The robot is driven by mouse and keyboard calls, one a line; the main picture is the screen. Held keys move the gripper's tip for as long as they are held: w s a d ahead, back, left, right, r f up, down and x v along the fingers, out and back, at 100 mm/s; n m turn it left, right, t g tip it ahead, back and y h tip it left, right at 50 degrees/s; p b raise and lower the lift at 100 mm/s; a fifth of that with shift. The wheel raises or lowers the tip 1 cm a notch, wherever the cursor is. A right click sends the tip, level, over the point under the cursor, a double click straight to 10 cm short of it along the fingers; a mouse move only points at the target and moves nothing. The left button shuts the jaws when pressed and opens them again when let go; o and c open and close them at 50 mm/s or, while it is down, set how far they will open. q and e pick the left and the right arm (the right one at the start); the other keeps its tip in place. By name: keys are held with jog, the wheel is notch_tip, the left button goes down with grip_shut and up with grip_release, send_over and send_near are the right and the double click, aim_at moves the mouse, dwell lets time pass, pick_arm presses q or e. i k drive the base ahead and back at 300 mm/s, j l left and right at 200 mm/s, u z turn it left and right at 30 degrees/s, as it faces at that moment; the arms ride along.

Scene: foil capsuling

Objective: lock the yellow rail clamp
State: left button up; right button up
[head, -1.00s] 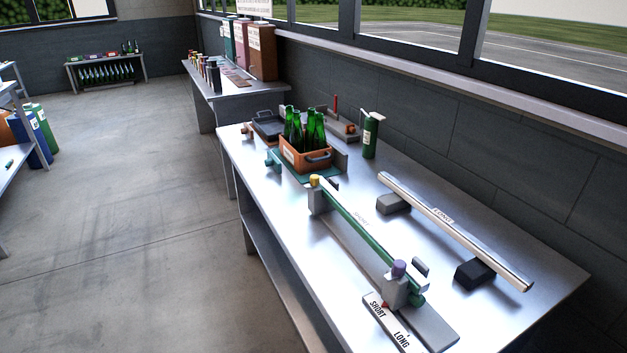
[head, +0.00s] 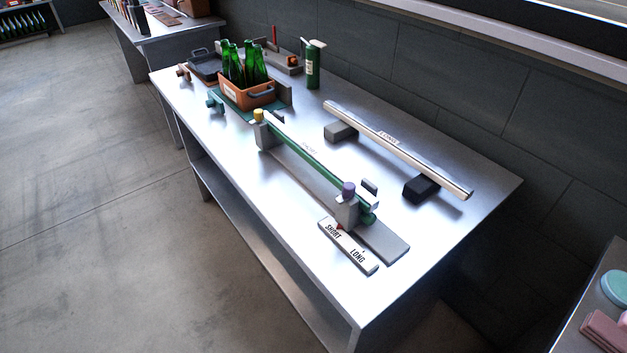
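The yellow rail clamp (head: 258,115) is a small yellow knob on a grey block at the far end of a rail fixture on the metal table. A green rail (head: 308,157) labelled SHORT runs from that block to a second grey block. That near block carries a purple knob (head: 348,188). A SHORT/LONG scale plate (head: 347,246) lies in front, with a red pointer near SHORT. Whether the yellow clamp is locked cannot be told at this size. Neither of my grippers shows in the head view.
A silver rail (head: 395,148) labelled LONG rests on two dark blocks. An orange crate (head: 262,95) of green bottles and a green canister (head: 313,68) stand at the back. Another surface (head: 590,318) with a teal disc is at lower right. Open floor lies left of the metal table (head: 290,253).

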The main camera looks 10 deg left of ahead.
aim_at(259, 114)
jog(key=i+j+z, duration=0.1)
jog(key=i+j, duration=0.25)
jog(key=i+j+z, duration=0.15)
jog(key=i+j, duration=0.2)
jog(key=j, duration=0.2)
